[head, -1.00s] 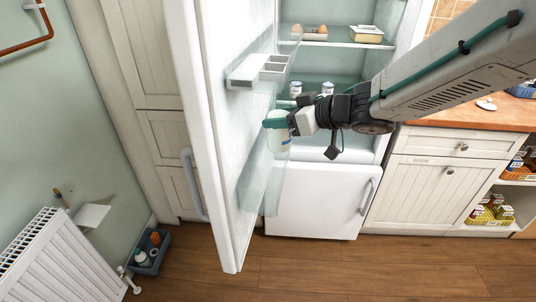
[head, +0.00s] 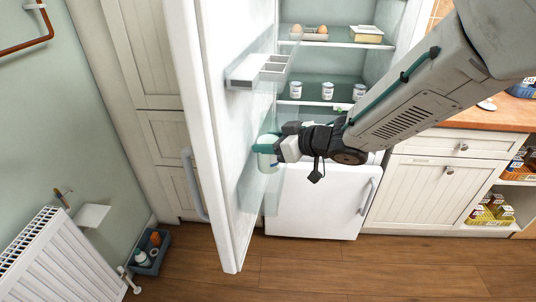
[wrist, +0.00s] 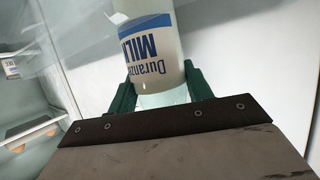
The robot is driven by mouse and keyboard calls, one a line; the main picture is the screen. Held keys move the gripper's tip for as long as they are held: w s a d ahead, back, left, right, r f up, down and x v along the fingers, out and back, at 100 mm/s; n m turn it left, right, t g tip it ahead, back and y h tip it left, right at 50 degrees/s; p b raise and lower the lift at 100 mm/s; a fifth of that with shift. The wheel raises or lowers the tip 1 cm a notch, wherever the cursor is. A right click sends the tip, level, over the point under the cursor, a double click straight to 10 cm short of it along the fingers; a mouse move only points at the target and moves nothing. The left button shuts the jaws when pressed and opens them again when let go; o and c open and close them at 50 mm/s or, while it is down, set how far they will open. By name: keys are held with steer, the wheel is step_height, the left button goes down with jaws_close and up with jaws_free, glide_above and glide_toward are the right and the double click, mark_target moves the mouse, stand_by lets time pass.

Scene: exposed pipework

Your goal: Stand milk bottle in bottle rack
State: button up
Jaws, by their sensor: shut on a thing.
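The milk bottle (head: 269,163) is pale with a white and blue label. In the wrist view the bottle (wrist: 150,45) shows "MILK" upside down between the green fingers. My gripper (head: 266,146) is shut on it and holds it beside the inner face of the open fridge door. A clear, see-through rack (head: 246,192) on the lower door overlaps the bottle in the head view. I cannot tell whether the bottle is inside it or touching it. The bottle's lower end is hard to make out.
The fridge door (head: 205,120) stands open at left, with a white door tray (head: 258,71) higher up. Fridge shelves hold several small jars (head: 328,91), eggs (head: 322,29) and a butter dish (head: 366,34). A lower white door (head: 315,200) is shut. The floor in front is clear.

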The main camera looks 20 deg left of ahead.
steer(key=shift+a+f, duration=0.2)
steer(key=shift+f, duration=1.9)
steer(key=o, duration=1)
steer(key=shift+f, duration=0.15)
steer(key=shift+d+r, duration=0.15)
steer(key=shift+r, duration=0.1)
steer(key=v, duration=1.1)
steer(key=shift+s+d, duration=0.2)
steer(key=shift+d, duration=0.15)
